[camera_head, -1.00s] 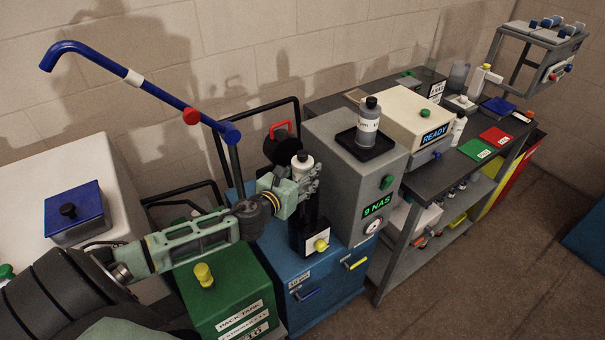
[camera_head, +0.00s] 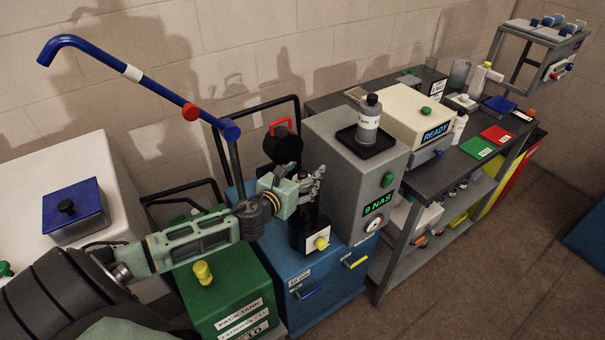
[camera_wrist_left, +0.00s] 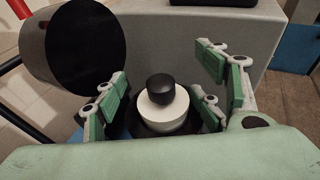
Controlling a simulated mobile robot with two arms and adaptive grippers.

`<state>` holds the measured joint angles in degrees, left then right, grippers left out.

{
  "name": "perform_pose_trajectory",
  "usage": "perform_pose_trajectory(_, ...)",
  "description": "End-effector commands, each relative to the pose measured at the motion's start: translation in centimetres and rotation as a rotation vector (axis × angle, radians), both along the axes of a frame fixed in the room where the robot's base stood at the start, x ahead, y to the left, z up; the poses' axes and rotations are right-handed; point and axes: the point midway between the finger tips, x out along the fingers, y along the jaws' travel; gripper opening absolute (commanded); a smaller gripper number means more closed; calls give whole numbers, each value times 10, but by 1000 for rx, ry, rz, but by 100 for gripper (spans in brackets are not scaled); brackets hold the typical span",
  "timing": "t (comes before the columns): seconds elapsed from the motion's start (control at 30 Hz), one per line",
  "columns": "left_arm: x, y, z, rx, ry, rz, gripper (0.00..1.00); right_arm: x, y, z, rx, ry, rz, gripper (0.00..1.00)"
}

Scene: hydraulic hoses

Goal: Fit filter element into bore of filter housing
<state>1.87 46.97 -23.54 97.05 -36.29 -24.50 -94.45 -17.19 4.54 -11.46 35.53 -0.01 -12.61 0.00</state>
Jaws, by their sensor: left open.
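The filter element, white with a black knob on top, shows in the left wrist view (camera_wrist_left: 163,112). It sits upright within the dark round rim of the filter housing (camera_wrist_left: 148,128); how deep its lower part reaches is hidden. In the head view the black housing (camera_head: 304,207) stands on the blue cabinet, and the element is not visible there, behind or below the fingers. My left gripper (camera_head: 316,184) is at the top of the housing. Its green-padded fingers (camera_wrist_left: 170,95) are open on both sides of the element, apart from its knob. My right gripper is not in view.
The grey 9 NAS unit (camera_head: 347,180) stands close to the right of the housing, with a bottle (camera_head: 368,120) in a black tray on top. A black round part with a red handle (camera_head: 282,145) is just behind. The green pack tank (camera_head: 225,290) is in front.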

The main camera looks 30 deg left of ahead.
Motion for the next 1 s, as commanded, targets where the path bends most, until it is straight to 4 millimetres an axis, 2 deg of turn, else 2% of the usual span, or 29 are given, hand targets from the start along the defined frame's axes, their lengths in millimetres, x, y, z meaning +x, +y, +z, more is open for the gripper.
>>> perform_pose_trajectory(0.03,-3,-2,-7,-1,12,-3,66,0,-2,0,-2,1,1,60)
perform_pose_trajectory(0.23,-17,-2,-6,-1,16,-3,66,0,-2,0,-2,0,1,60)
perform_pose_trajectory(0.7,-93,-6,18,1,7,-2,66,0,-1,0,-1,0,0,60)
perform_pose_trajectory(1.0,-115,-7,26,-1,2,0,66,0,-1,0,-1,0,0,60)
